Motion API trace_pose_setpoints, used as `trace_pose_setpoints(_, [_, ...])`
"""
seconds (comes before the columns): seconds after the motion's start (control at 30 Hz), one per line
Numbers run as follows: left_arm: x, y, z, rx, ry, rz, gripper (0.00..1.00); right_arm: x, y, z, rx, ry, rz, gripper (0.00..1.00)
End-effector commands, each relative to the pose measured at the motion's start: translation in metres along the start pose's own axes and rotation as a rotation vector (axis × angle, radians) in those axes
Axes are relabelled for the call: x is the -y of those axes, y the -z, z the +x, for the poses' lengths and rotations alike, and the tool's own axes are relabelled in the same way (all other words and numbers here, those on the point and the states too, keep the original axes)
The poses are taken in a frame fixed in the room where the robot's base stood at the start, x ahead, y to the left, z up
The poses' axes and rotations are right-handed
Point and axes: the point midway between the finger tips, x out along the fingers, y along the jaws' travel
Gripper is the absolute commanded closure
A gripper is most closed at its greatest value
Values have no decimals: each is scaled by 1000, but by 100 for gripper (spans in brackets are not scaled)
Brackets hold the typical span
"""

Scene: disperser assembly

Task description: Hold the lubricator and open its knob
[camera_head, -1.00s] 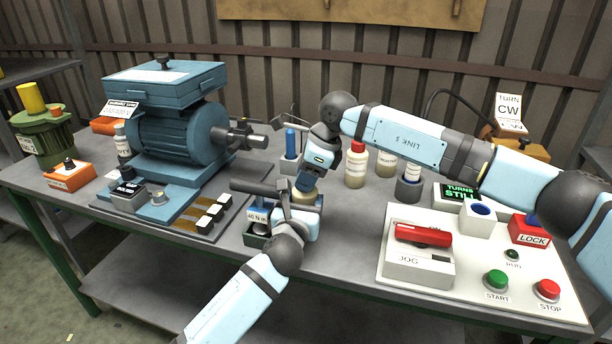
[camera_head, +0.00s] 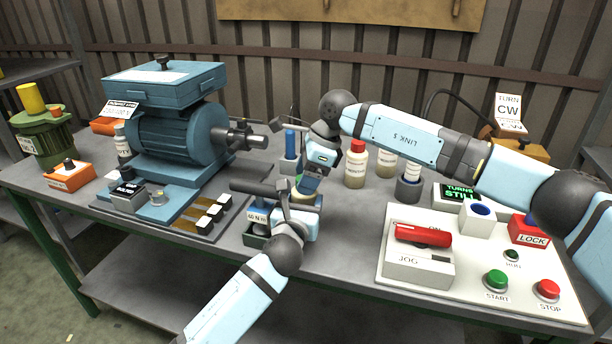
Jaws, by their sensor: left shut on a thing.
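The lubricator, a small pale yellowish body (camera_head: 314,201), shows in the head view near the middle front of the bench. Most of it is hidden by my two grippers. My left gripper (camera_head: 301,217) comes up from below and is shut on the lubricator's body.
A blue motor (camera_head: 180,140) stands at left. Bottles (camera_head: 356,165) and a blue-handled tool in a holder (camera_head: 290,145) stand behind the grippers. A control panel (camera_head: 470,300) with a red JOG handle (camera_head: 423,235) fills the right. A torque-labelled item (camera_head: 257,217) sits close left.

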Motion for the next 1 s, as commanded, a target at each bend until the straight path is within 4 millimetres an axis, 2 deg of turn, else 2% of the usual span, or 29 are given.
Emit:
trace_pose_setpoints(0.27, [0,0,0,-1,0,1,77,0,0,0,0,1,0,34])
trace_pose_setpoints(0.37, [0,0,0,-1,0,1,77,0,0,-6,1,2,0,34])
trace_pose_setpoints(0.47, [0,0,0,-1,1,1,77,0,0,-20,0,3,0,34])
trace_pose_setpoints(0.8, [1,0,0,0,1,1,77,0,0,-91,1,3,1,34])
trace_pose_setpoints(1.0, [1,0,0,0,2,0,77,0,0,-115,0,1,0,34])
